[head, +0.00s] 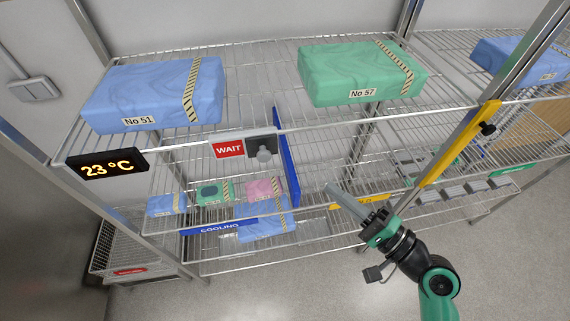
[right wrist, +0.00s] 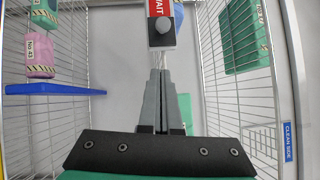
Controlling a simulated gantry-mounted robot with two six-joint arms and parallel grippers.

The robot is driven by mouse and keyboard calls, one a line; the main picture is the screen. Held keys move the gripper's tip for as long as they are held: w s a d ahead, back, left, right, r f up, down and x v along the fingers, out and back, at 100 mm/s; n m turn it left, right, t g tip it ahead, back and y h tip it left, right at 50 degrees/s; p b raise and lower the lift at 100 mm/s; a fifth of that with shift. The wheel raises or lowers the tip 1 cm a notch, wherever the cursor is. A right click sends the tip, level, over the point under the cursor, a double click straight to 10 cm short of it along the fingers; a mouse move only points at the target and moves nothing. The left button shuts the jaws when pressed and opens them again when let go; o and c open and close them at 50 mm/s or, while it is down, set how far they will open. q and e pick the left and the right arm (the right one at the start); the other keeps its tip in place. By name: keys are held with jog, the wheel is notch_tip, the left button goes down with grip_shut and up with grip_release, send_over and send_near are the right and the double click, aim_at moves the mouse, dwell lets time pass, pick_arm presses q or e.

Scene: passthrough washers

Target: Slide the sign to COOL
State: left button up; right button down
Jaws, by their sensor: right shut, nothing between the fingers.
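The sign on the shelf's front rail shows a red WAIT panel (head: 229,148) on its left. A dark grey slider plate with a round knob (head: 264,153) covers its right part. In the right wrist view the knob (right wrist: 163,25) is straight ahead at the top centre, with the red WAIT panel (right wrist: 159,7) above it. My left gripper is not in view.
A display reading 23 °C (head: 107,164) hangs left of the sign. A blue divider (head: 287,160) stands just right of the sign. Wrapped packs No 51 (head: 150,95) and No 57 (head: 350,75) lie on the upper shelf. Smaller packs sit below, behind a COOLING label (head: 219,228).

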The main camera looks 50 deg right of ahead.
send_near(266, 148)
jog(key=d, duration=0.3)
jog(key=w+a+p, duration=0.1)
jog(key=w, duration=0.1)
jog(key=w+a+p, duration=0.1)
jog(key=w+a, duration=0.1)
jog(key=shift+r, duration=0.15)
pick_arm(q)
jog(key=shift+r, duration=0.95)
pick_arm(e)
jog(key=shift+d, duration=0.1)
